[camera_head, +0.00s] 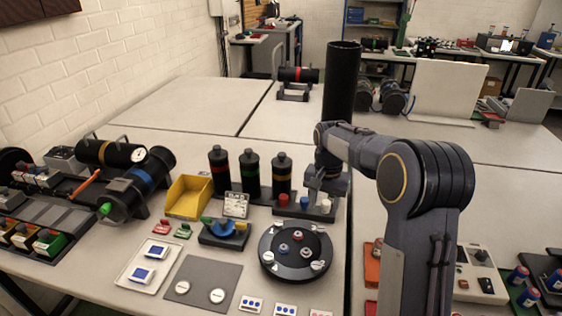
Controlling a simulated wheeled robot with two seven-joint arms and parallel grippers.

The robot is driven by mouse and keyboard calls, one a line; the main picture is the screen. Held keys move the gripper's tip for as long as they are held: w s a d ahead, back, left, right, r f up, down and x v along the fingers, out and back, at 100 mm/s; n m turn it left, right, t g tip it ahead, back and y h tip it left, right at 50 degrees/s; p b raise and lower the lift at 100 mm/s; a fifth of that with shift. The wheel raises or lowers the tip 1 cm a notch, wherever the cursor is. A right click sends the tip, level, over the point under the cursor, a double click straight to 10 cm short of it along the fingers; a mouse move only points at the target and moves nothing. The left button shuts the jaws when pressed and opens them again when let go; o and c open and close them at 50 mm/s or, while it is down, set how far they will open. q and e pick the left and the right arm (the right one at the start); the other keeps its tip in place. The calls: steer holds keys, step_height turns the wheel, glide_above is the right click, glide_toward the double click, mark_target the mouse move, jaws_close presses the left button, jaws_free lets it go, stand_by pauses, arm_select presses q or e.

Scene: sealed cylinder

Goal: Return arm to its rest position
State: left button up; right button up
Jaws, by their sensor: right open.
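My right arm comes in from the lower right and bends over the table. My right gripper (322,190) hangs at its far end, open, above a small dark block (290,209) with red, blue and white pieces on it. The arm hides part of that block. I cannot tell whether the fingers touch anything there; no held object shows. My left arm and gripper are not in view.
A tall black cylinder (341,85) rises behind my arm. Left of the gripper stand dark bottles (251,175), a yellow bin (189,197) and a round black plate (295,271). An orange tray (372,266) lies beside my arm. The back tables (190,105) are mostly clear.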

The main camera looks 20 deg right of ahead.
steer(key=s+a+r+n+t+y, duration=0.1)
steer(key=s+a+r+n, duration=0.15)
steer(key=s, duration=0.55)
steer(key=s+a+r+n+t+y, duration=0.1)
steer(key=s+a+r+t+y, duration=0.15)
steer(key=s, duration=0.45)
steer(key=s+a+r+n+t, duration=0.1)
steer(key=s+a+r+n, duration=0.15)
steer(key=s, duration=0.55)
steer(key=s+a+f+n+t, duration=0.1)
steer(key=s+a+f, duration=0.2)
steer(key=s, duration=0.3)
steer(key=shift+s+a+f, duration=0.15)
steer(key=shift+s+a, duration=0.05)
steer(key=shift+a, duration=0.5)
